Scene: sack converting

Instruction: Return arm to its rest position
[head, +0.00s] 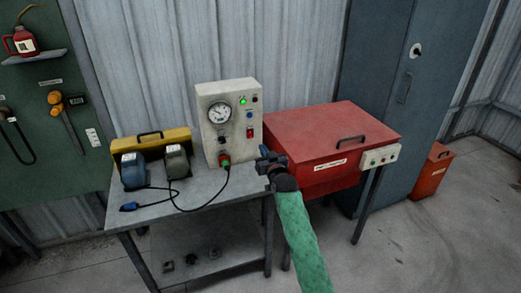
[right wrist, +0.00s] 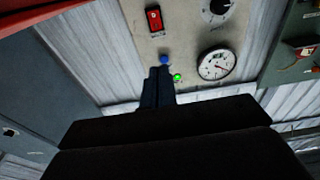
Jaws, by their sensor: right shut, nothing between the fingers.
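My right gripper (head: 266,160) is in the head view at the end of my green-sleeved arm. It is shut and empty, beside the lower right of the pale control box (head: 208,143) and in front of the red chest's left end. In the right wrist view its dark fingers (right wrist: 158,75) lie together, pointing at the box's face. There the blue button (right wrist: 164,60) and lit green lamp (right wrist: 177,77) show just past the fingertips. In the head view the gripper is apart from the blue button (head: 249,115). My left gripper is in neither view.
The red chest (head: 320,130) stands right of the grey table (head: 195,193). A black cable runs from the box's lower socket to a blue plug (head: 129,207). A yellow case (head: 165,142) and two small units are on the table's left. Open floor lies at right.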

